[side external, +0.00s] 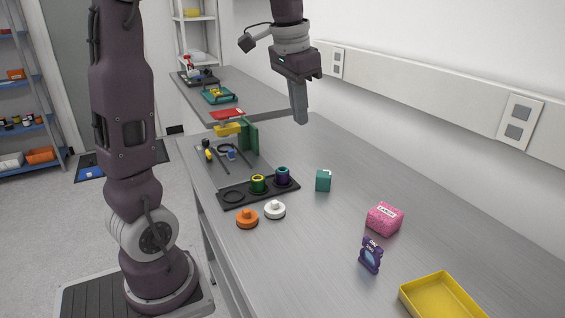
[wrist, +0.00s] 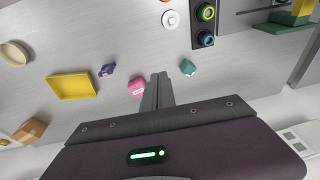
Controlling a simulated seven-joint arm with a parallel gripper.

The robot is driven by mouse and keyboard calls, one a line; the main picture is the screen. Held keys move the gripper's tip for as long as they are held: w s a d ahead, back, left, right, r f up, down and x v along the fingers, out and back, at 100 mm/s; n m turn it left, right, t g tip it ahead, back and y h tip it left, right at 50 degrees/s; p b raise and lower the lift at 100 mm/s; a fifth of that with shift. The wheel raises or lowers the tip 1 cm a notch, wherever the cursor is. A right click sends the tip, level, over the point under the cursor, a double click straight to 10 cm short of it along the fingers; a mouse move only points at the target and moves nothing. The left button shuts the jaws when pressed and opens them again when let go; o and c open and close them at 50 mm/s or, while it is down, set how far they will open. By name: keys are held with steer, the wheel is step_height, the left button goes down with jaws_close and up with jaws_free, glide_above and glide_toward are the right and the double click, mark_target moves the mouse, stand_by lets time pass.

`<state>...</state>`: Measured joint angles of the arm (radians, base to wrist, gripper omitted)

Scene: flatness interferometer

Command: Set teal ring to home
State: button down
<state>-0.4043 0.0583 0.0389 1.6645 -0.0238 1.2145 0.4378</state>
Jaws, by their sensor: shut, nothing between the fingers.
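A black tray (side external: 246,199) lies on the bench. A dark blue-purple ring-shaped piece with a teal inside (side external: 282,176) stands on its right end; it also shows in the wrist view (wrist: 206,39). The tray's left end has a bare circular place. Which piece is the teal ring, I cannot tell for sure. My gripper (side external: 300,120) is shut and empty, high above the bench behind the tray; its fingers show in the wrist view (wrist: 160,78).
A small teal box (side external: 323,180) stands right of the tray. A white knobbed disc (side external: 275,210) and an orange one (side external: 247,218) lie in front. A pink box (side external: 384,219), a purple item (side external: 370,254) and a yellow bin (side external: 440,298) are at right. Tools lie behind the tray.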

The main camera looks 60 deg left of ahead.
steer(key=w+a+f+g, duration=0.1)
steer(key=w+a+f, duration=0.1)
steer(key=a, duration=0.3)
steer(key=w+a+f, duration=0.2)
steer(key=w+a, duration=0.1)
steer(key=a, duration=0.2)
steer(key=g, duration=0.1)
glide_above(282, 171)
step_height(282, 171, down, 4)
steer(key=shift+w+a+f+h, duration=0.2)
steer(key=shift+a+h, duration=0.1)
steer(key=shift+h, duration=0.1)
step_height(282, 171, down, 14)
steer(key=shift+r, duration=0.1)
steer(key=shift+s+d+f, duration=0.15)
steer(key=shift+f, duration=1)
step_height(282, 171, up, 15)
steer(key=shift+r, duration=0.2)
